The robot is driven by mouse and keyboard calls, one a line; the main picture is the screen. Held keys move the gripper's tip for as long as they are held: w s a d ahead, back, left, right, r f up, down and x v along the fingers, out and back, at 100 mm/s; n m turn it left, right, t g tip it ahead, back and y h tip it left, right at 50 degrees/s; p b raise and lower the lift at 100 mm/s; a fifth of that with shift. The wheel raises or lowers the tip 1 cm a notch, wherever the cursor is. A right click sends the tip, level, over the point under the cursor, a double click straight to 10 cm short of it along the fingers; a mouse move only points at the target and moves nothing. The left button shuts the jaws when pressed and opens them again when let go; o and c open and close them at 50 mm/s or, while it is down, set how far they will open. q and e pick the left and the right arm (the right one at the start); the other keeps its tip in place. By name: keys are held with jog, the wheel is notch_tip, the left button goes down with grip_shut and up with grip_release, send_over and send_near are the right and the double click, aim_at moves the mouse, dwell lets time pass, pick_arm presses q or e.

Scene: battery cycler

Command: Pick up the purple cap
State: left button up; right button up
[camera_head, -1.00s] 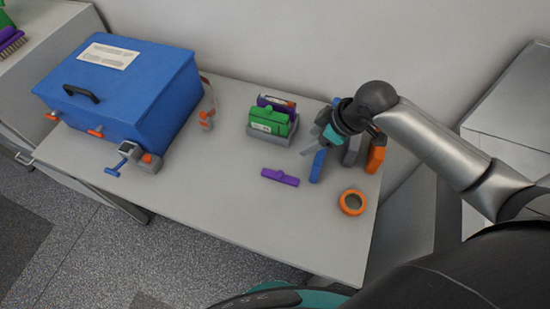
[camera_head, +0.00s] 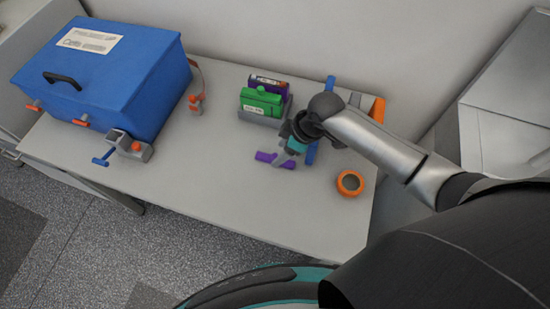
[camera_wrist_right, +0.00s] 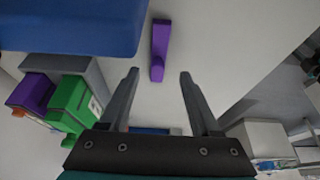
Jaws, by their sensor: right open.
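The purple cap (camera_head: 266,157) lies on the grey table, in front of the grey holder. It is a flat bar with a small raised knob, which shows in the right wrist view (camera_wrist_right: 160,45). My right gripper (camera_head: 281,160) is over the cap and covers part of it in the head view. In the right wrist view the gripper (camera_wrist_right: 159,76) is open and empty, with the cap's knob end just beyond and between the fingertips. I cannot tell the exact height between fingers and cap. My left gripper is not in view.
A grey holder (camera_head: 246,116) with a green block (camera_head: 262,101) and a purple block (camera_head: 268,83) stands behind the cap. An orange ring (camera_head: 349,183) lies to the right. A blue box (camera_head: 130,85) fills the table's left. The table front is clear.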

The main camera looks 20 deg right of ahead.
aim_at(276, 156)
jog(key=b+x, duration=0.1)
jog(key=x, duration=0.3)
jog(key=shift+d+f, duration=0.1)
jog(key=shift+f, duration=0.1)
jog(key=shift+w, duration=0.1)
grip_shut()
dwell(0.3)
